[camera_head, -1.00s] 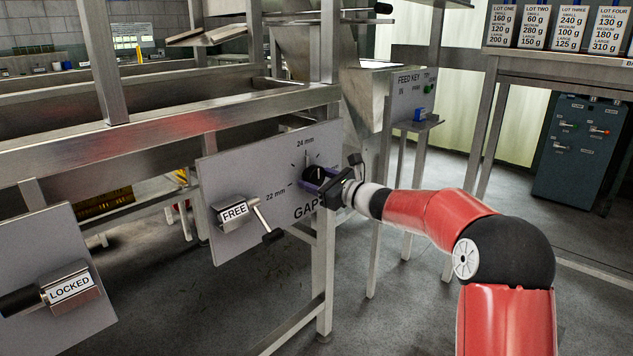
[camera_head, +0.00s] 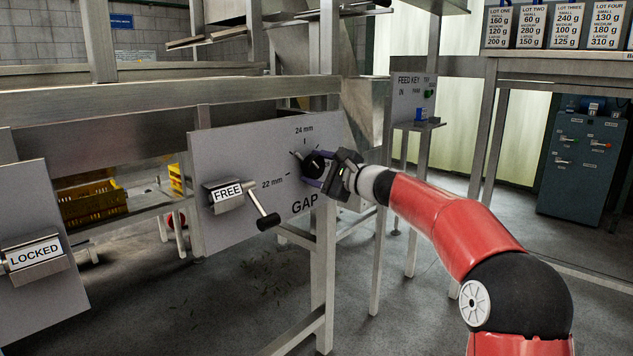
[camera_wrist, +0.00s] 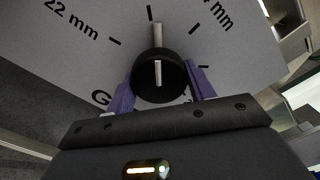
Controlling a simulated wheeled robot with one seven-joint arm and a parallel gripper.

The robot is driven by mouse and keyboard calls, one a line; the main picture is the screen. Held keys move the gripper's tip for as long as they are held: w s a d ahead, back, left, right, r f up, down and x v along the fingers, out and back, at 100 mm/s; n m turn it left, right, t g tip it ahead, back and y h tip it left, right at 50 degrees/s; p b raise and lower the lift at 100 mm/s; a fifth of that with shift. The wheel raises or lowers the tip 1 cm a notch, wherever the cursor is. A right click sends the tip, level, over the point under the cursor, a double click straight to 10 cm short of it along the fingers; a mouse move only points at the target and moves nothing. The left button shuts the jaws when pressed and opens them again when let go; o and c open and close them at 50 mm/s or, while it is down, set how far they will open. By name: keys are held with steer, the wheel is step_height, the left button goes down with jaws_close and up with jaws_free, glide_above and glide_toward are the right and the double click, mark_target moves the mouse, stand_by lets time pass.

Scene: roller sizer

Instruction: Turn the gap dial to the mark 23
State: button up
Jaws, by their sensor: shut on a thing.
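The gap dial (camera_head: 315,161) is a round black knob on a grey panel (camera_head: 238,138) marked GAP, with printed marks at 22 mm and 24 mm. In the wrist view the knob (camera_wrist: 158,77) has a white line and a pale pointer (camera_wrist: 157,33). The pointer stands close to the unlabelled mark (camera_wrist: 150,12) between 22 mm and 24 mm, slightly to its 24 mm side. My gripper (camera_wrist: 160,92) is shut on the knob, one purple finger on each side. My gripper (camera_head: 318,173) also shows at the dial in the head view, partly covering it.
A lever (camera_head: 262,207) with a FREE label (camera_head: 228,192) sits left of the dial on the same panel. Another panel at far left carries a LOCKED label (camera_head: 34,256). A steel frame leg (camera_head: 326,265) stands below the dial. A feed key panel (camera_head: 411,95) is behind right.

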steer(key=shift+n+b, duration=0.5)
steer(key=shift+n, duration=0.1)
steer(key=o, duration=1)
steer(key=shift+c, duration=0.2)
steer(key=b+v, duration=0.1)
steer(key=v, duration=0.6)
steer(key=shift+s+d, duration=0.25)
steer(key=shift+d, duration=0.1)
